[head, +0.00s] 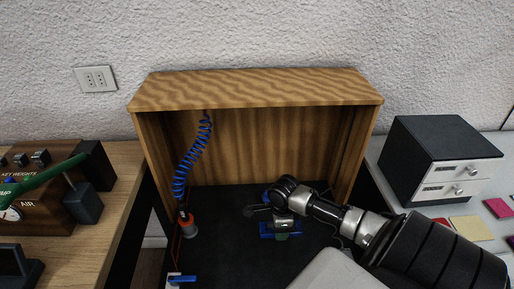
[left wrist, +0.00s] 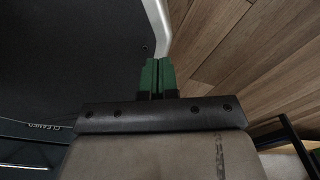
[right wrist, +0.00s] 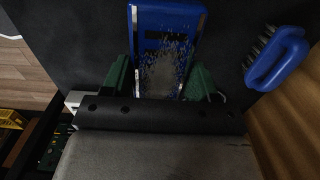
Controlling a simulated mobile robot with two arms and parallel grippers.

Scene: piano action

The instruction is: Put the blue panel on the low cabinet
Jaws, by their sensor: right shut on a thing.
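A blue panel (right wrist: 163,20) with bright metal side edges and a speckled grey patch is between the green fingers of my right gripper (right wrist: 160,82). In the head view the blue panel (head: 266,236) is low over the dark floor of the wooden booth, partly hidden by my right gripper (head: 281,228); I cannot tell whether it touches the floor. A small cabinet (head: 440,150) with a dark top and two pale drawers stands right of the booth.
The wooden booth (head: 255,88) has side walls and a top around the work area. A blue coiled hose (head: 190,160) hangs at its left, above an orange piece (head: 190,226). A blue brush (right wrist: 278,58) lies beside the panel. Coloured swatches (head: 472,229) lie at the right.

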